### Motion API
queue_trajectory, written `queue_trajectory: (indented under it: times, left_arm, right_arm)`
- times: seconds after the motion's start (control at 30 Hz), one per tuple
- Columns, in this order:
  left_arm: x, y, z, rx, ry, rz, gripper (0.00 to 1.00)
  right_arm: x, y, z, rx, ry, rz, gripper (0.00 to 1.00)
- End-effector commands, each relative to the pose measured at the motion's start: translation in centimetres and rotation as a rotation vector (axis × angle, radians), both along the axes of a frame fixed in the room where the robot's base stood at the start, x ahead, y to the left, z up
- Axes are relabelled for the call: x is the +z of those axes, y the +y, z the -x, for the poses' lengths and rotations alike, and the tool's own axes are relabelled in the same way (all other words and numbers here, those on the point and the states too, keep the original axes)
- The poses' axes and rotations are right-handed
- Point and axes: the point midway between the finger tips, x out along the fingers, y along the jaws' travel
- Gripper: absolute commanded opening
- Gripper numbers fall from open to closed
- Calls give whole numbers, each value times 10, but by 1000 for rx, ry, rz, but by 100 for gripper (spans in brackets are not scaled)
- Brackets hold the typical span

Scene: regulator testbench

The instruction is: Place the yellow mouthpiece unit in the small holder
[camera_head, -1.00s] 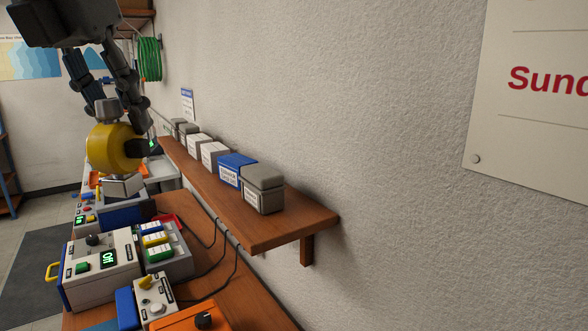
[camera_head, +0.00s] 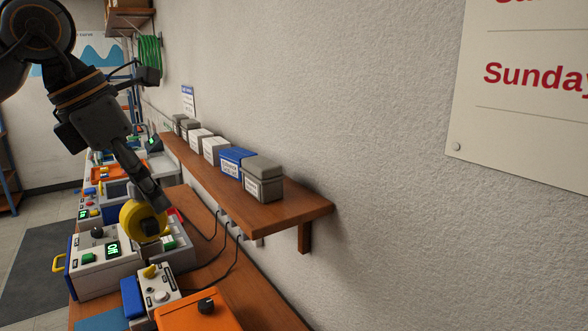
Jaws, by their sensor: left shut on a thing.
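The round yellow mouthpiece unit (camera_head: 130,217) hangs at the fingertips of my left gripper (camera_head: 150,197), which comes down from the upper left. The gripper is shut on the unit. A dark round part of the unit faces the camera. The unit is in front of or over the grey box with green and white labels (camera_head: 177,259), partly covering it. I cannot tell whether they touch. I cannot make out the small holder for certain. My right gripper is not in view.
A white device with a green display (camera_head: 90,273) stands left of the unit. An orange box (camera_head: 200,316) and a small white switch box (camera_head: 160,291) are in front. A wooden wall shelf (camera_head: 285,213) with several small boxes juts out at right. Cables hang below it.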

Motion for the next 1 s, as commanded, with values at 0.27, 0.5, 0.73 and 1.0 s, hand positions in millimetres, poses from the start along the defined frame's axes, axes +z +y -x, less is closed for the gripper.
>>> queue_trajectory:
  times: [0.27, 0.5, 0.73, 1.0]
  left_arm:
    - [-97, -2, -3, -553, 11, 4, 0]
    - [-177, -5, 13, -1069, 11, 2, 0]
    - [-258, -8, 49, -1618, 11, 0, 0]
    - [-329, -9, 101, -2150, 5, -4, 0]
  right_arm:
    - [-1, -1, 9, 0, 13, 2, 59]
    - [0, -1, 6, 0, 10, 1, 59]
    - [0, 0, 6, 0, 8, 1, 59]
    - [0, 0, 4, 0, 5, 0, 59]
